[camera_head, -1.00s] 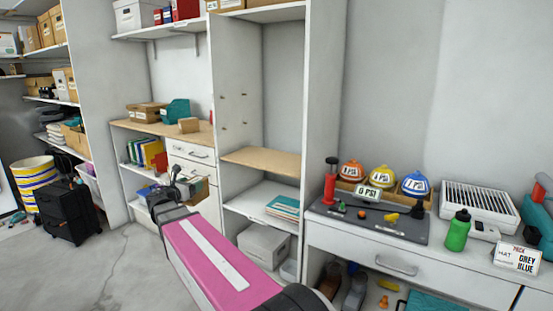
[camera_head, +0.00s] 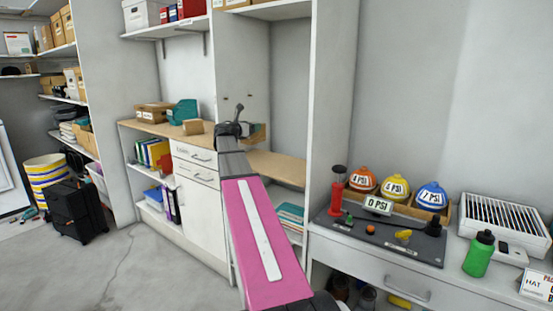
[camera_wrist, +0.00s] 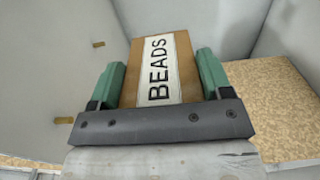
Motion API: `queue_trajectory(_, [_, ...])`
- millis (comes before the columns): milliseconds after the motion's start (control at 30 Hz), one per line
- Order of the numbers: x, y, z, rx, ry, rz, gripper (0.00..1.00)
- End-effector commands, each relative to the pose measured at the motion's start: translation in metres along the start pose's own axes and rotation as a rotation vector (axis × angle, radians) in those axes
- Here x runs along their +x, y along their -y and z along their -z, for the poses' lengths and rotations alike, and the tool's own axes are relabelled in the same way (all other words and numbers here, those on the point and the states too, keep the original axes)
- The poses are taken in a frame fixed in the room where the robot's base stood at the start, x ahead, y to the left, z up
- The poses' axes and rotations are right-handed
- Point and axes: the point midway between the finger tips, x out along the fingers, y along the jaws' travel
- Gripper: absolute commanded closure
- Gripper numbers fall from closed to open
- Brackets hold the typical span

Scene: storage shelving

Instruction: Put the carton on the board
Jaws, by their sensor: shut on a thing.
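A brown carton (camera_wrist: 133,72) with a white label reading BEADS is held between the green fingers of my gripper (camera_wrist: 160,80) in the wrist view. In the head view my gripper (camera_head: 245,131) is partly hidden by my wrist, and a brown part of the carton (camera_head: 259,133) shows at its right. They are in front of the tall open shelf bay, above its wood-coloured board (camera_head: 278,167). The board shows bare in the wrist view (camera_wrist: 272,105), to the right of the carton and apart from it. My arm hides the board's left part in the head view.
The bay's white side panel (camera_head: 333,110) stands right of the board. Left of the bay, a counter holds a small carton (camera_head: 192,127), a larger box (camera_head: 152,113) and a teal bin (camera_head: 183,111). Papers (camera_head: 291,213) lie on the shelf below. Pegs stick out of the bay's wall.

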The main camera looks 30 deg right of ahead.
Motion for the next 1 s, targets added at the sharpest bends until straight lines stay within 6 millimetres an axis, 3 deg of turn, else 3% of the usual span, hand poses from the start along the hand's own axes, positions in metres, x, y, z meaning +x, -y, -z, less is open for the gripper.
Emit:
queue_trajectory(500, [0.051,0.081,0.058,-0.002,-0.001,0.002,0.54])
queue_trajectory(767, [0.059,0.09,0.068,-0.001,0.0,0.001,0.54])
queue_trajectory(1000, [0.059,0.09,0.096,-0.002,-0.001,0.0,0.54])
